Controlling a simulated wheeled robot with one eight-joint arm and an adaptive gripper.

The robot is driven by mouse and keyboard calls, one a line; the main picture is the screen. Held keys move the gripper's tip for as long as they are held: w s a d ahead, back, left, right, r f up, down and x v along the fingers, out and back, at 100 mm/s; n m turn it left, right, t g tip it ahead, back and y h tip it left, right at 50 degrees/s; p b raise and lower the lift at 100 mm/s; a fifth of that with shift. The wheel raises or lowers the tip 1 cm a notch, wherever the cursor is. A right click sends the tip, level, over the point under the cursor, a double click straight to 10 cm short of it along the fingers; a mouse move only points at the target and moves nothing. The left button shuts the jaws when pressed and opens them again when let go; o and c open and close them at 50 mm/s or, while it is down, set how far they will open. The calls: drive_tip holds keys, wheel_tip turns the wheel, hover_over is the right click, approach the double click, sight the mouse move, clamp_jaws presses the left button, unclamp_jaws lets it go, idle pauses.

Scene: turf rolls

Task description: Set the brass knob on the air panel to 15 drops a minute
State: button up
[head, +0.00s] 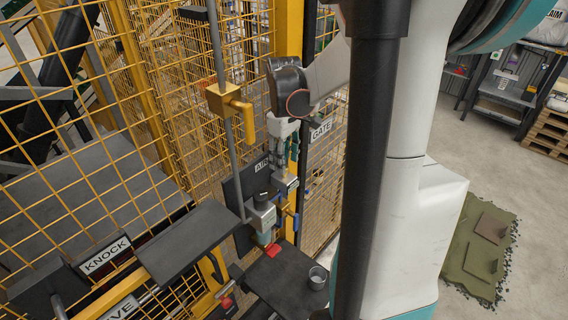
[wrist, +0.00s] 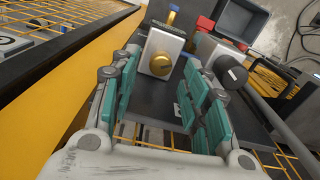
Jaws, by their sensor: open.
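The brass knob (wrist: 160,64) sits on a pale grey block (wrist: 166,42) in the wrist view. A dark pointer line shows on its face, but I cannot read a scale or drop rate. The dark air panel (head: 235,190) stands upright by the mesh fence in the head view. My gripper (head: 281,172) is in front of it and hides the knob there. In the wrist view my gripper (wrist: 161,68) is open, its teal-padded fingers on either side of the knob with gaps. I cannot tell whether the fingertips reach the knob's depth.
A black knob (wrist: 237,76) on a second grey block sits just right of the brass one. Blue levers and red parts are close by. A dark shelf (head: 285,285) below the panel holds a small metal cup (head: 317,277). A yellow post (head: 289,30) and mesh fence stand close.

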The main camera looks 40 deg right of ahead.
wheel_tip(320, 180, up, 9)
idle(0.3)
drive_tip(key=shift+o, duration=0.2)
drive_tip(key=shift+a, duration=0.15)
